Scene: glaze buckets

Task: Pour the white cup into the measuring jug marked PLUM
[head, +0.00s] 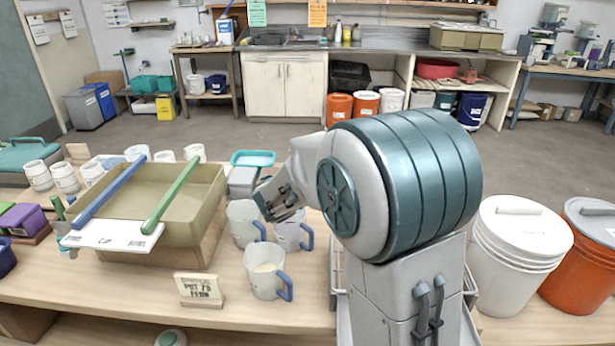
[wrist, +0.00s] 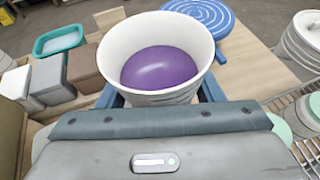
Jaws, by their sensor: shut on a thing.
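The white cup (wrist: 150,33) is upright between the fingers of my gripper (wrist: 160,97) in the wrist view, with purple glaze (wrist: 160,68) inside. My gripper is shut on it; in the head view my arm hides the cup. Three measuring jugs with blue or purple handles stand on the table in the head view: a back left jug (head: 243,224), a right jug (head: 290,236) and a front jug (head: 265,275) with pale contents. I cannot read any PLUM marking on them. The jugs are not seen in the wrist view.
A beige basin (head: 205,215) with blue and green bars across it stands left of the jugs. A small sign (head: 199,290) stands in front. A blue spiral disc (wrist: 203,15) lies beyond the cup. A white lidded bucket (head: 515,250) and an orange one (head: 583,265) stand right.

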